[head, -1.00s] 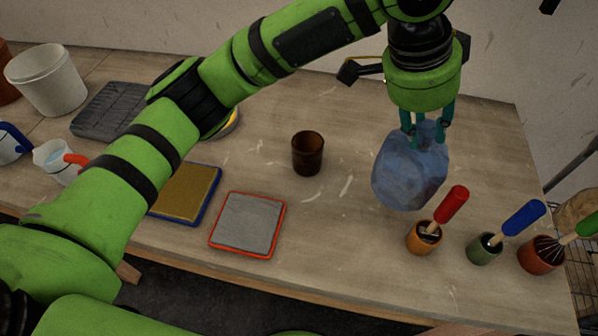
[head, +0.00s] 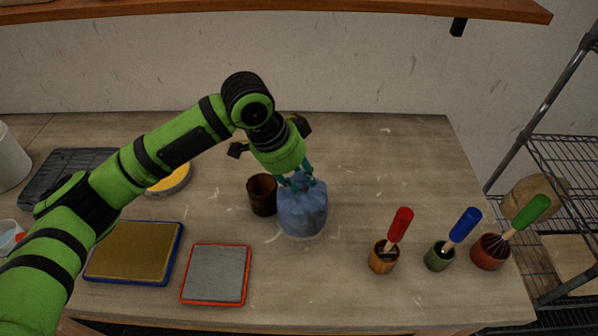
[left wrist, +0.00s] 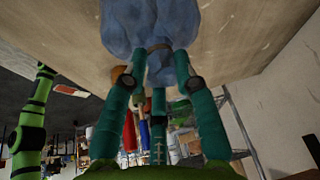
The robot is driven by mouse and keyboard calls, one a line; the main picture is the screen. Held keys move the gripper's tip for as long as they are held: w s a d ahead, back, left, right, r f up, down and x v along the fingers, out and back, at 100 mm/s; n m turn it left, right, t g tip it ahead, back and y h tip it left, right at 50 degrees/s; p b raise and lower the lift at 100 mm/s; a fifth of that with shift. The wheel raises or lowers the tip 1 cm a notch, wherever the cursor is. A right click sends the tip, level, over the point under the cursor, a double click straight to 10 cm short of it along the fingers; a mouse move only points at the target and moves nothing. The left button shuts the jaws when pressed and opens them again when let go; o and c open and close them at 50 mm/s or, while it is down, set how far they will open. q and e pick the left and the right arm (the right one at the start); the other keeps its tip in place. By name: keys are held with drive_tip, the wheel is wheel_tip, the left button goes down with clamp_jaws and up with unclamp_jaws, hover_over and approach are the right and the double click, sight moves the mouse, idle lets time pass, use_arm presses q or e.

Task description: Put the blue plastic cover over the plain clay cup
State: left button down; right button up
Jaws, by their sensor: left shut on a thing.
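The blue plastic cover (head: 303,212) is a crumpled, bag-like shape. My left gripper (head: 299,182) is shut on its gathered top, and the cover hangs below the fingers. In the left wrist view the cover (left wrist: 150,25) spreads beyond the teal fingers (left wrist: 160,60). A dark brown, undecorated cup (head: 262,196), which looks like the plain clay cup, stands upright and open just left of the cover. The cover's left side is close to the cup; I cannot tell whether they touch. The cover's underside is hidden. My right gripper is not in view.
Three small pots with red (head: 401,222), blue (head: 466,222) and green (head: 532,210) handled tools stand at the right. A red-edged grey pad (head: 217,274) and a blue-edged yellow pad (head: 134,252) lie at the front left. A yellow round dish (head: 170,180) lies behind. The back right table is clear.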

use_arm(q)
drive_tip(key=shift+f, duration=0.15)
drive_tip(key=c, duration=1.4)
unclamp_jaws()
drive_tip(key=shift+f, duration=0.15)
drive_tip(key=o, duration=0.4)
drive_tip(key=shift+o, duration=0.2)
